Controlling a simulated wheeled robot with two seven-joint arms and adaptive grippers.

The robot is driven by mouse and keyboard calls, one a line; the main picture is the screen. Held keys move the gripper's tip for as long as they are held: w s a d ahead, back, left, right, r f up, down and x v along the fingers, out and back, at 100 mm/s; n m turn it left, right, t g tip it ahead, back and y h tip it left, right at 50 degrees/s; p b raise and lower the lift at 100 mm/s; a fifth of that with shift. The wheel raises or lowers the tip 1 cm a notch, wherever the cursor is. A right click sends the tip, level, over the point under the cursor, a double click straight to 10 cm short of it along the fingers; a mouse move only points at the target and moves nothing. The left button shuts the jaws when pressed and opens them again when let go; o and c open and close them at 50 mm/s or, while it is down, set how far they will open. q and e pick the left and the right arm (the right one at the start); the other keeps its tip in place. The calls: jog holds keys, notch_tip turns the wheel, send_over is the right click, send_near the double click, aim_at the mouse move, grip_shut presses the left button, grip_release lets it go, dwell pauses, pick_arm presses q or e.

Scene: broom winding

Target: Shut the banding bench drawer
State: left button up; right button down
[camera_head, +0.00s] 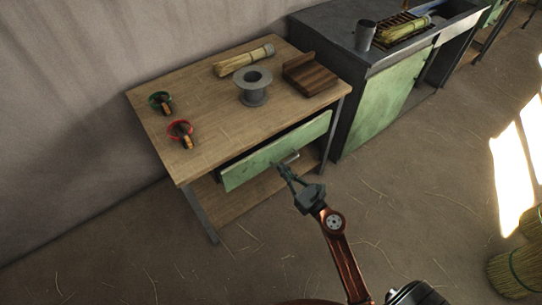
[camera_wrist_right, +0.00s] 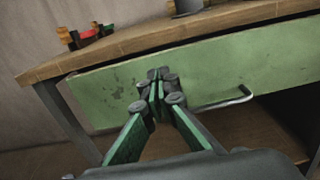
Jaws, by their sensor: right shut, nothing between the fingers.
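The banding bench (camera_head: 213,105) has a wooden top and a green drawer (camera_head: 257,168) that stands partly out from under it, with a dark gap behind its front. The drawer front (camera_wrist_right: 224,66) fills much of the right wrist view. Its metal handle (camera_head: 290,157) is also in the right wrist view (camera_wrist_right: 226,101), right of my fingertips. My right gripper (camera_head: 282,170) is shut and empty, at the drawer front just left of the handle. Its fingertips (camera_wrist_right: 157,77) appear close to the green panel; I cannot tell if they touch. My left gripper is not in view.
On the bench top are a grey spool (camera_head: 254,92), a straw bundle (camera_head: 243,61), a wooden block (camera_head: 311,76), and green-ringed (camera_head: 160,101) and red-ringed (camera_head: 180,133) tools. A dark sink bench (camera_head: 375,110) stands at right. Straw bundles (camera_head: 516,272) lie lower right. The floor in front is open.

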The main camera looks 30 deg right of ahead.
aim_at(266, 151)
jog(key=w, duration=0.6)
jog(key=shift+w+a+f, duration=0.1)
jog(key=shift+a, duration=0.15)
jog(key=shift+w+b, duration=0.35)
jog(key=shift+w, duration=0.3)
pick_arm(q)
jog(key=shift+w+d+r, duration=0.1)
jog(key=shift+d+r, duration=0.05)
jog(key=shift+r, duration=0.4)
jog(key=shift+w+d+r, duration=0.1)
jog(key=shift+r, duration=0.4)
pick_arm(e)
jog(key=shift+w, duration=0.1)
jog(key=shift+w+a, duration=0.15)
jog(key=shift+w, duration=1.2)
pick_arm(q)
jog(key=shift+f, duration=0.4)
